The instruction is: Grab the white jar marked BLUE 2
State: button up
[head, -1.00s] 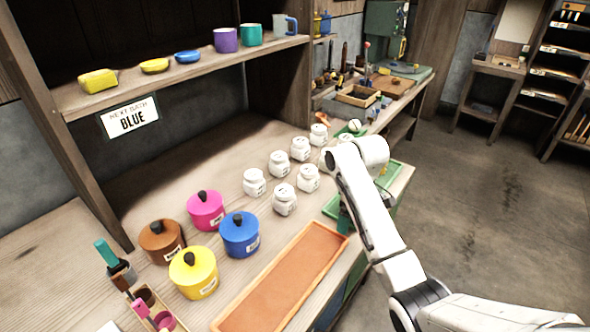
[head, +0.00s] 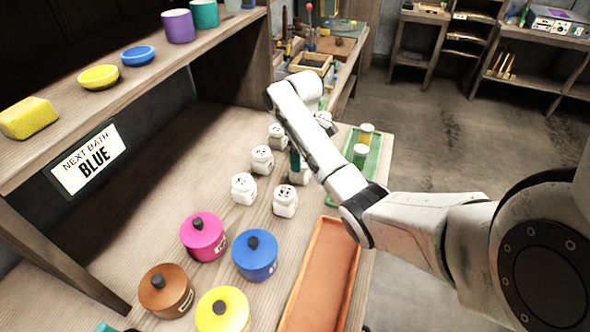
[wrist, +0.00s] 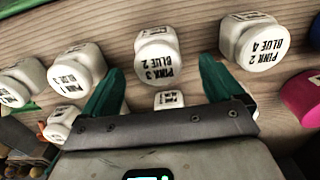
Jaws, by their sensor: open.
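In the wrist view a white jar marked PINK 3 BLUE 2 (wrist: 158,55) stands on the wooden bench, just beyond and between my green fingertips. My gripper (wrist: 158,70) is open, with a finger on either side and nothing held. Another white jar (wrist: 168,99) shows between the fingers, partly hidden by the palm, its label only partly readable. A jar marked PINK 2 BLUE 4 (wrist: 254,42) stands to the right, and more jars stand to the left. In the head view my gripper (head: 297,165) is low among the white jars, mostly hidden by my arm.
Pink (head: 203,236), blue (head: 255,254), brown (head: 166,290) and yellow (head: 223,311) lidded pots stand in front of the jars. An orange tray (head: 322,275) lies along the bench edge. A green tray (head: 372,170) is at right. A sign (head: 88,159) reads NEXT BATH BLUE.

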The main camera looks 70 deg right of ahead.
jog(key=f, duration=0.4)
jog(key=f+p, duration=0.1)
jog(key=f, duration=0.3)
jog(key=shift+w+d+f, duration=0.1)
jog(key=shift+w, duration=0.1)
jog(key=shift+c, duration=0.2)
jog(key=c, duration=1.1)
